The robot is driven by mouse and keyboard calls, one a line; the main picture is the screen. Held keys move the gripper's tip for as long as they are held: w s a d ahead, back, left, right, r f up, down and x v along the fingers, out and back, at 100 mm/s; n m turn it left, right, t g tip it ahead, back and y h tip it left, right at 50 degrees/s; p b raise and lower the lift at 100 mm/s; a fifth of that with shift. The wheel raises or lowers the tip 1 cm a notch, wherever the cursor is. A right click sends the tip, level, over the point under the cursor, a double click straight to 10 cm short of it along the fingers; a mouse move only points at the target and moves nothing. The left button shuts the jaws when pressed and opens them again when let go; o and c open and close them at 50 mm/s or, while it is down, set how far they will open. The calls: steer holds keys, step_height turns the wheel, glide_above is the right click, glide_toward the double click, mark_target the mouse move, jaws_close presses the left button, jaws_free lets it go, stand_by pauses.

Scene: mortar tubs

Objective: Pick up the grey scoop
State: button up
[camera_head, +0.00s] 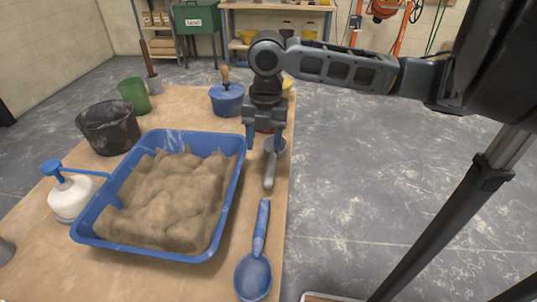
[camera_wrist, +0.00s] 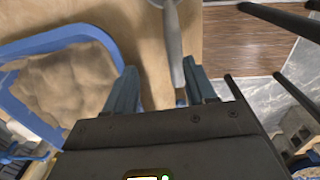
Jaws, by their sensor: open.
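The grey scoop (camera_head: 269,174) lies near the right edge of the wooden table, its handle toward the front. Its bowl is partly hidden behind my gripper in the head view. My gripper (camera_head: 264,143) points down over the scoop, with its blue fingers apart and nothing held. In the wrist view the scoop's grey handle (camera_wrist: 173,45) runs lengthwise between my two fingers (camera_wrist: 160,82), closer to the right one. I cannot tell how far the fingertips are above the table.
A blue tub (camera_head: 236,180) of sandy mortar is close on the left. A blue scoop (camera_head: 254,272) lies in front. Behind are a blue pot (camera_head: 227,101), a black bucket (camera_head: 109,128) and a green cup (camera_head: 134,95). A white pump bottle (camera_head: 72,200) stands left.

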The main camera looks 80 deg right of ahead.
mark_target(271, 162)
steer(key=shift+s+d+f, duration=0.15)
steer(key=shift+s+d, duration=0.2)
steer(key=shift+s, duration=0.35)
steer(key=shift+s+f, duration=0.15)
steer(key=shift+f, duration=0.2)
steer(key=shift+a+f+p, duration=0.1)
steer(key=shift+f+p, duration=0.2)
steer(key=shift+f, duration=3.15)
jaws_close()
